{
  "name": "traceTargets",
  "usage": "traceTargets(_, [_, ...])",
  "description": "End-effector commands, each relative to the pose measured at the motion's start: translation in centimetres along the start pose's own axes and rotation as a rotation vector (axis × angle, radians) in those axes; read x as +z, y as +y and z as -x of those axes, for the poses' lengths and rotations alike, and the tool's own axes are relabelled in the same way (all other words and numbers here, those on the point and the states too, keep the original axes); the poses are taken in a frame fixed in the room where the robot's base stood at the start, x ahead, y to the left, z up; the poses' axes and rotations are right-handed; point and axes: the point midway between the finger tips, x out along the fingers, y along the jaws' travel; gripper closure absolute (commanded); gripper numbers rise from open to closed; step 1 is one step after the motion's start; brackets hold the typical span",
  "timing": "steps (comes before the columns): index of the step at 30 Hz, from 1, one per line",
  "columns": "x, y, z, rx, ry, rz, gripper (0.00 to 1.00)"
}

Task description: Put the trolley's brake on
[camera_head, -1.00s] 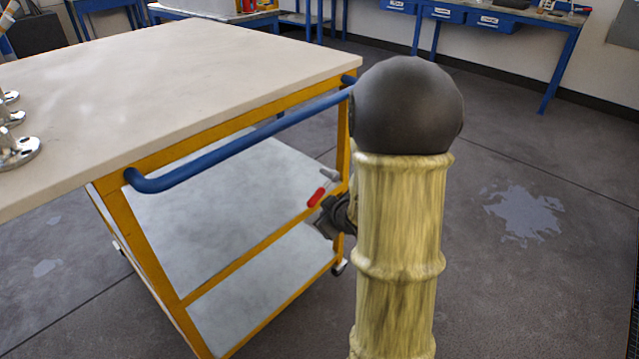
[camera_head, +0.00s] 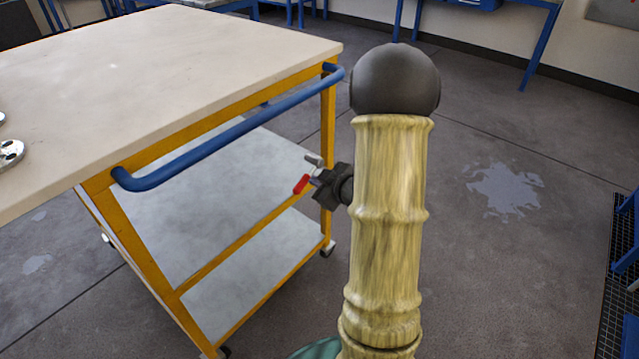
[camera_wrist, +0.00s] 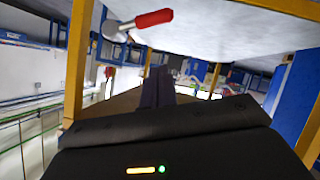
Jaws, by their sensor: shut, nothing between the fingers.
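The trolley has a cream top (camera_head: 150,70), a yellow frame (camera_head: 140,235), a blue push handle (camera_head: 220,140) and pale lower shelves. A red-handled lever (camera_head: 301,184) with a grey pivot sits by the trolley's near right post; its red end points down-left in the head view. In the wrist view the red lever (camera_wrist: 153,18) lies at the top, beside a yellow post. My gripper (camera_head: 318,190) is just right of the lever, partly hidden by my arm. In the wrist view its fingers (camera_wrist: 157,85) are together and empty, below the red grip in the picture and apparently apart from it.
Metal flanged parts (camera_head: 10,153) stand on the trolley top at the left edge. Blue workbenches (camera_head: 540,45) line the back wall. The floor right of the trolley is open, with a pale patch (camera_head: 503,190). A blue-framed thing (camera_head: 625,235) stands at the right edge.

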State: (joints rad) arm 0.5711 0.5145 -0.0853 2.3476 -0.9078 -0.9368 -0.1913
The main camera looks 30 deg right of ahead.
Motion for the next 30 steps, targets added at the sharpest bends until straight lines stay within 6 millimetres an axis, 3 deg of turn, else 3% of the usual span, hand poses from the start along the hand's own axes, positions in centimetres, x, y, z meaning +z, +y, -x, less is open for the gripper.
traceTargets(12, [0.1, -0.2, -7.6, -0.003, 0.000, 0.000, 1.00])
traceTargets(15, [1.6, -0.2, -8.7, -0.001, -0.003, -0.003, 1.00])
traceTargets(21, [2.8, 0.0, -9.9, 0.000, 0.000, -0.001, 1.00])
traceTargets(30, [2.8, 0.0, -10.0, 0.001, 0.000, -0.001, 1.00])
